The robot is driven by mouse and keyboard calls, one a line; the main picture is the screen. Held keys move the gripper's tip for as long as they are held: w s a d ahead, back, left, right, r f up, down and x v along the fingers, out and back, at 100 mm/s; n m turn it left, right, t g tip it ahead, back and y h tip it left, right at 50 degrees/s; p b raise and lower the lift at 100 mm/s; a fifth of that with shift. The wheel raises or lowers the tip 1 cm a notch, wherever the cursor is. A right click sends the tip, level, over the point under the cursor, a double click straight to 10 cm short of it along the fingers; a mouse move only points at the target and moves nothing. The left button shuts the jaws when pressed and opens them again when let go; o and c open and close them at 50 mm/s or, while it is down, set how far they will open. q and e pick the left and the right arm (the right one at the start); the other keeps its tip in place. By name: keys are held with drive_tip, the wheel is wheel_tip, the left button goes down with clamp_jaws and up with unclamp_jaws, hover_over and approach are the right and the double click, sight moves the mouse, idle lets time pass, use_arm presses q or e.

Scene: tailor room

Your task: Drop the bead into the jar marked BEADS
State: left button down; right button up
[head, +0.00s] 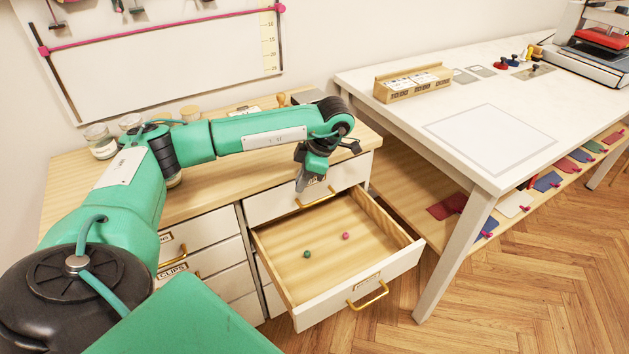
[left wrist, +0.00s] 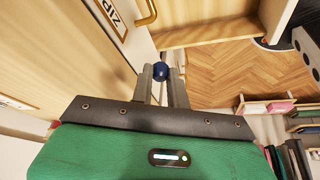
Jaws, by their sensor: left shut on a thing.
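My left gripper (head: 304,186) hangs above the back edge of the open drawer, in front of the cabinet. In the left wrist view a dark blue bead (left wrist: 160,71) sits between its fingertips (left wrist: 161,82), and the gripper is shut on it. In the head view the bead is hidden or too small to tell. Glass jars (head: 100,141) stand at the back left of the wooden cabinet top, partly behind my left arm. No BEADS marking can be read on them. My right gripper is in neither view.
The open drawer (head: 284,291) holds a green bead (head: 307,254) and a pink bead (head: 346,235). A white table (head: 400,115) stands at the right, bearing a wooden label box (head: 412,90). The cabinet top (head: 215,172) has bare room in front of my forearm.

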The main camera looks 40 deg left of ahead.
use_arm(q)
drive_tip(key=s+a+r+p, duration=0.1)
drive_tip(key=s+a+r, duration=0.1)
drive_tip(key=a, duration=0.1)
drive_tip(key=s+a+r+p, duration=0.2)
drive_tip(key=r, duration=0.1)
drive_tip(key=s+a+r+p, duration=0.1)
drive_tip(key=s+a+r, duration=0.2)
drive_tip(key=shift+a, duration=0.35)
drive_tip(key=s+a+r, duration=0.4)
drive_tip(key=s+a, duration=0.2)
drive_tip(key=a, duration=0.2)
drive_tip(key=s+a+r+p, duration=0.1)
drive_tip(key=s+a+r, duration=0.3)
drive_tip(key=s+a, duration=0.3)
drive_tip(key=shift+a+r, duration=0.35)
drive_tip(key=shift+a, duration=0.6)
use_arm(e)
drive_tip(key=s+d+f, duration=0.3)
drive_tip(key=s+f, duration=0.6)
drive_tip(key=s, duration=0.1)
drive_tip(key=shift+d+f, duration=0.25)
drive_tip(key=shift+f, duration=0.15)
